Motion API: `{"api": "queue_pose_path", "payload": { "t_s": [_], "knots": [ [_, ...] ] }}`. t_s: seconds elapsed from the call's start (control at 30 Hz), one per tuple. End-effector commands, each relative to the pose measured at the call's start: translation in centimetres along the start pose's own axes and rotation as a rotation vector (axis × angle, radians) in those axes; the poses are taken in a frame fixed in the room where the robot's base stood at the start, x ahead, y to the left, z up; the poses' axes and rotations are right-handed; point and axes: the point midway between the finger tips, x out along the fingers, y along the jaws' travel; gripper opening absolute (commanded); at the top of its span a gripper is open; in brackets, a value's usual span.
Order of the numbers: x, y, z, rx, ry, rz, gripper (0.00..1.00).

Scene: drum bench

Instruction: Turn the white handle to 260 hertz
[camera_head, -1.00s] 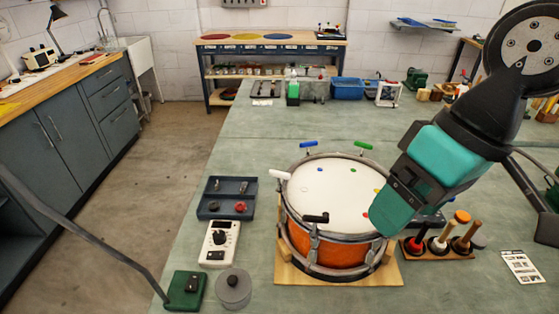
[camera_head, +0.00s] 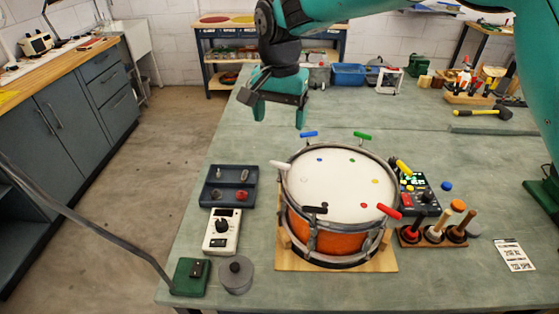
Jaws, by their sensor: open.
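An orange snare drum (camera_head: 335,236) with a white head stands on a wooden base on the bench. The white handle (camera_head: 281,166) sticks out at the left of its rim. Blue (camera_head: 308,134), green (camera_head: 362,136), yellow (camera_head: 403,166), red (camera_head: 388,211) and black (camera_head: 315,209) handles sit around the rim, each with a matching coloured dot on the head. A black device with a lit screen (camera_head: 413,181), its reading too small to make out, stands at the drum's right. My gripper (camera_head: 279,116) is open and empty, above the bench behind the drum and clear of every handle.
A dark tray (camera_head: 229,187), a white meter with a dial (camera_head: 222,231), a green box (camera_head: 190,277) and a grey round tin (camera_head: 235,275) lie left of the drum. A rack of tools (camera_head: 433,236) and a printed card (camera_head: 514,255) lie right.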

Motion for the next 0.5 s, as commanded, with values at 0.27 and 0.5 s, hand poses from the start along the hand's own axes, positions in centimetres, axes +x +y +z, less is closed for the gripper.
{"api": "queue_pose_path", "payload": {
  "t_s": [0.27, 0.5],
  "knots": [
    [6.3, 0.1, 0.1, -0.002, -0.004, 0.004, 0.81],
    [10.9, 0.1, 0.1, -0.002, -0.002, 0.002, 0.81]
  ]
}}
